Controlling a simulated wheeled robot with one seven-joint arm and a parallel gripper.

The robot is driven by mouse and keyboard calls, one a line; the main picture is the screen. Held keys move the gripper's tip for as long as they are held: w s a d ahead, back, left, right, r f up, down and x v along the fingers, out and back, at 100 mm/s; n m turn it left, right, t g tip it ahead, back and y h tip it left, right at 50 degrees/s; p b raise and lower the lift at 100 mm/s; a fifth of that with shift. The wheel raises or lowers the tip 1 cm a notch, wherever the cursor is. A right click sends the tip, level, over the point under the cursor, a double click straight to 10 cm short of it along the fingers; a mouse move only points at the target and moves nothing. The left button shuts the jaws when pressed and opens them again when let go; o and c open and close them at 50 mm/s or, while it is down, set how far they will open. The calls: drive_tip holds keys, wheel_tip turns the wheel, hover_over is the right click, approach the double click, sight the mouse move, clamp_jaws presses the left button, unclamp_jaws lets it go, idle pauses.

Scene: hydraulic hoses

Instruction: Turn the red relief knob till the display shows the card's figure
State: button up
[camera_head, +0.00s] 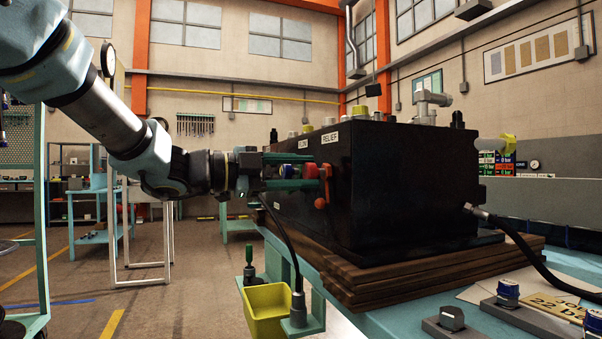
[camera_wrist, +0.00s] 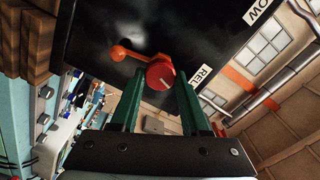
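The red relief knob (camera_wrist: 160,76) has a pale line on its face and sits on the side of a black box (camera_head: 410,190), under the RELIEF label (camera_head: 330,138). An orange-red lever with a ball end (camera_wrist: 118,53) is behind it. My gripper (camera_wrist: 160,82) is at the knob, its two green fingers apart on either side with small gaps showing. In the head view my gripper (camera_head: 312,172) reaches the box face from the left and partly hides the knob.
The box stands on stacked wooden boards (camera_head: 400,285) on a teal bench. A black hose (camera_head: 530,258) leaves its right side. A yellow bin (camera_head: 268,310) hangs below my gripper beside a thin cable.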

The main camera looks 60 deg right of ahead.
drive_tip(key=o, duration=0.5)
drive_tip(key=shift+c, duration=0.2)
drive_tip(key=v, duration=1)
drive_tip(key=shift+w+a+b, duration=0.2)
drive_tip(key=shift+a+b, duration=0.1)
drive_tip(key=shift+a, duration=0.05)
drive_tip(key=shift+w, duration=0.1)
